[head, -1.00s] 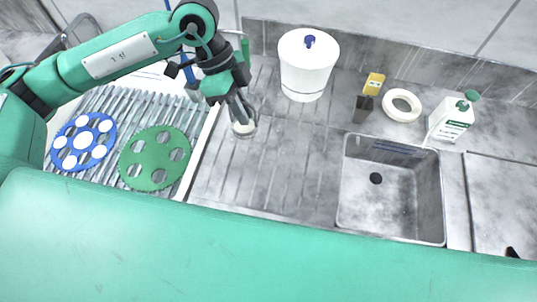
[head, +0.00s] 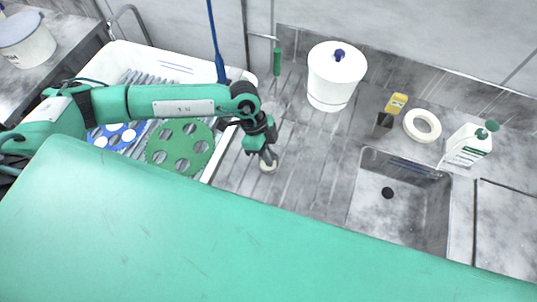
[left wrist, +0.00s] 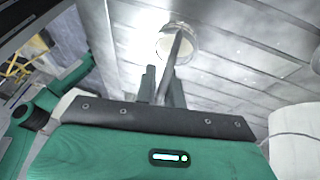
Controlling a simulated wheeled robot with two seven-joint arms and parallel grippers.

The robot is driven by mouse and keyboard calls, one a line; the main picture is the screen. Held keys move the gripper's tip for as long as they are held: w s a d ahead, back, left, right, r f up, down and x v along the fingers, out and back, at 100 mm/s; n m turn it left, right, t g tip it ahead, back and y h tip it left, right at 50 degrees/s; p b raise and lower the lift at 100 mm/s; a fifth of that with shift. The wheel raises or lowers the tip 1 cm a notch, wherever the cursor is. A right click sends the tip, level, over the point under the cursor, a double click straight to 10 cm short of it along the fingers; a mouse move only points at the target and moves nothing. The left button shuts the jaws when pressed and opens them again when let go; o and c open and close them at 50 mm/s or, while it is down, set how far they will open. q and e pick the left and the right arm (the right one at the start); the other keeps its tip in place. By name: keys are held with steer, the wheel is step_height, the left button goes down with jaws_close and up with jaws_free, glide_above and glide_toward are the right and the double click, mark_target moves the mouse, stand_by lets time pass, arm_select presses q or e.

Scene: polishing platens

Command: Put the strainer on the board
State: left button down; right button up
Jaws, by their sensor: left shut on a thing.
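The strainer (left wrist: 178,38) is a small round metal-rimmed cup on a thin dark handle. My left gripper (left wrist: 163,78) is shut on its handle, with the cup beyond the fingertips. In the head view my left gripper (head: 266,150) points down over the grooved metal draining board (head: 300,165), and the strainer's pale cup (head: 268,167) shows just below it. I cannot tell whether the cup touches the board. My right gripper is not in view.
A white lidded pot (head: 335,80) stands behind on the right. Beyond it are a yellow-and-black item (head: 396,104), a white ring (head: 422,125), a bottle (head: 468,146) and the sink (head: 400,205). Left is a white basin (head: 160,62) with a green disc (head: 180,147) and a blue disc (head: 115,136).

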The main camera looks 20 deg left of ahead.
arm_select(q)
steer(key=shift+f, duration=0.9)
steer(key=shift+f, duration=0.2)
steer(key=c, duration=1.5)
jaws_free()
steer(key=shift+r, duration=0.1)
steer(key=b+v, duration=0.4)
steer(key=v, duration=0.8)
